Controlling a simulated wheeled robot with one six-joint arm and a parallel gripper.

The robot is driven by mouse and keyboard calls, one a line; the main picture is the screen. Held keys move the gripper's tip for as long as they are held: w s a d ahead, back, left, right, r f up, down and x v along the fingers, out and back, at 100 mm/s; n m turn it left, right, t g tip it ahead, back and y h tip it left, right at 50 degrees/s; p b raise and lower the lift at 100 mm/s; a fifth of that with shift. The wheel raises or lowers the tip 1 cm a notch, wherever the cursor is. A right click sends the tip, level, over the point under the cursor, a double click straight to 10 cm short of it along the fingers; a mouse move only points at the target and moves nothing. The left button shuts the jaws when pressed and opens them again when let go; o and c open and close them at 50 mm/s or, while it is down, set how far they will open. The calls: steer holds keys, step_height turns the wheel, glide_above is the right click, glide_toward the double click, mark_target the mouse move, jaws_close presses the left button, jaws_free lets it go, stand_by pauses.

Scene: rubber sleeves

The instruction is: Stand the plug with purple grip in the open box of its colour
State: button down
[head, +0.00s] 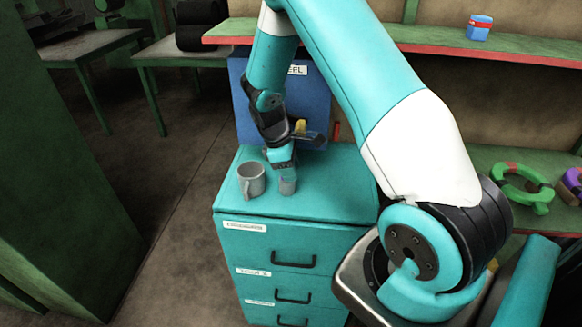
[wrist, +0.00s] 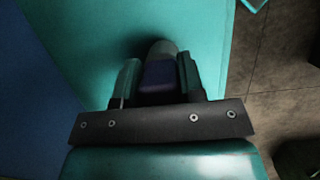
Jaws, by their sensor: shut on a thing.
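The plug with the purple grip (wrist: 158,76) is between my gripper's fingers in the wrist view, and its grey rounded body (wrist: 160,48) shows beyond the fingertips. My gripper (wrist: 158,82) is shut on the purple part. In the head view my gripper (head: 284,168) points down over the teal cabinet top (head: 325,195). The plug's grey lower part (head: 288,187) shows upright under it, at or just above the surface; I cannot tell whether it touches. I cannot make out an open box in either view.
A blue labelled panel (head: 315,105) rises behind. Right shelves hold a green ring (head: 522,188), a purple object (head: 573,180) and a small blue-red box (head: 479,27). The cabinet top's right side is clear.

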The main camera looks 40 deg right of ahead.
steer(key=shift+f, duration=0.2)
steer(key=c, duration=0.7)
jaws_free()
steer(key=shift+c, duration=0.2)
steer(key=shift+r, duration=0.2)
